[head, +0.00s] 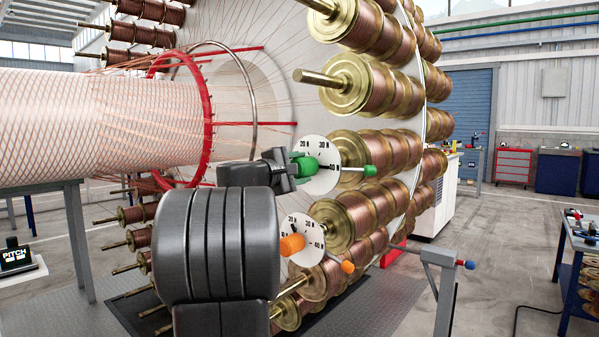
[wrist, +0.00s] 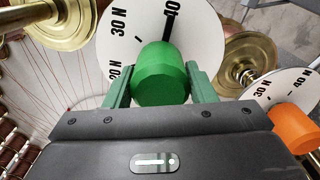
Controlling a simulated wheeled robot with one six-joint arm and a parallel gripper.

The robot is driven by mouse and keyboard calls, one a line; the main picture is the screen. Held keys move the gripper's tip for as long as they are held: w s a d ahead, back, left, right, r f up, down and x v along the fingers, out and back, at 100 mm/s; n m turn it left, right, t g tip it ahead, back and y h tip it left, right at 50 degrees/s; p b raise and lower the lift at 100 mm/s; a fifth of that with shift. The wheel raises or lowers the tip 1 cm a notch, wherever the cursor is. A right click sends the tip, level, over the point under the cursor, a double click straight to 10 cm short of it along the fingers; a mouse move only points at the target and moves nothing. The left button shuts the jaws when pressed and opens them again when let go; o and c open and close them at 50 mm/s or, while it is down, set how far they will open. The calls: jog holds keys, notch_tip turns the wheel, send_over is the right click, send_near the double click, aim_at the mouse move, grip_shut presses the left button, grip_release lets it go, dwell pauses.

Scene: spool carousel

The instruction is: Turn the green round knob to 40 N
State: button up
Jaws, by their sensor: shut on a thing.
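The green round knob (wrist: 162,75) is in front of a white dial (wrist: 112,25) marked 20 N, 30 N and 40 N. My gripper (wrist: 161,88) is shut on the knob, one finger on each side of it. A thick black line runs from behind the knob to the 40 N label; a thinner tick is by 30 N. In the head view the green knob (head: 305,167) is partly hidden by my gripper (head: 290,168), and the dial (head: 322,152) shows a dark line towards 40 N.
An orange knob (head: 291,244) on a similar white dial (head: 313,233) sits just below. Copper spools on brass flanges (head: 358,84) surround the dials. A red ring (head: 207,105) and a wire-wrapped cylinder (head: 90,115) are at left. Open floor (head: 500,230) lies to the right.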

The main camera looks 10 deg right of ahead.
jog(key=o, duration=1)
jog(key=shift+c, duration=0.2)
jog(key=v, duration=1.3)
jog(key=shift+s+a, duration=0.25)
jog(key=shift+a, duration=0.05)
jog(key=x, duration=1.4)
jog(key=shift+a, duration=0.1)
